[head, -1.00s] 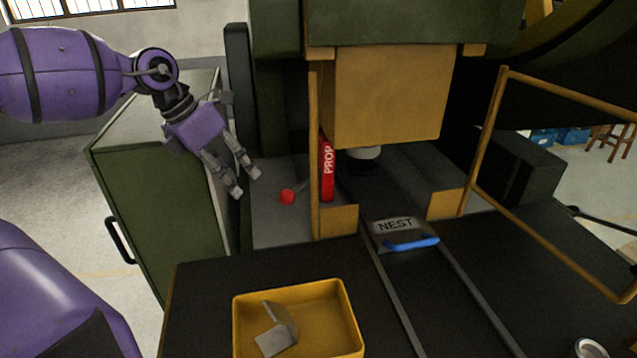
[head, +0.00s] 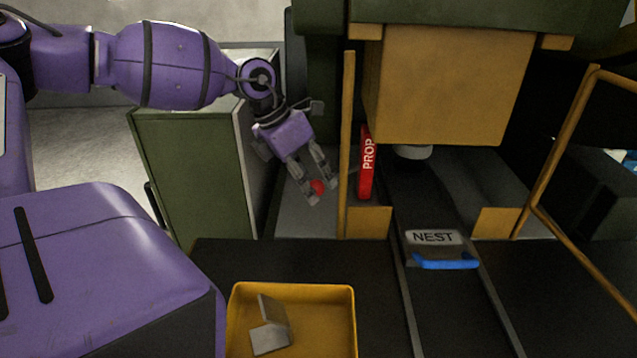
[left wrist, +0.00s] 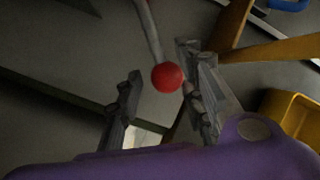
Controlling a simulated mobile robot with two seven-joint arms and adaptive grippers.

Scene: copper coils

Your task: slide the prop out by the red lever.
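The red prop (head: 366,163), marked PROP, stands upright behind the yellow post, left of the press block. The red ball knob of its lever (head: 317,187) shows between the fingers of my left gripper (head: 324,194) in the head view. In the left wrist view the red knob (left wrist: 167,77) sits between the two fingers of the open gripper (left wrist: 160,105), close to the right finger; I cannot tell if it touches. A grey lever rod (left wrist: 149,30) runs up from the knob. My right gripper is not in view.
A yellow post (head: 347,140) stands just right of the lever. A yellow tray (head: 300,290) with a bent metal piece lies in front. The NEST slide (head: 433,238) with a blue handle sits on rails at right. A green cabinet (head: 190,180) stands at left.

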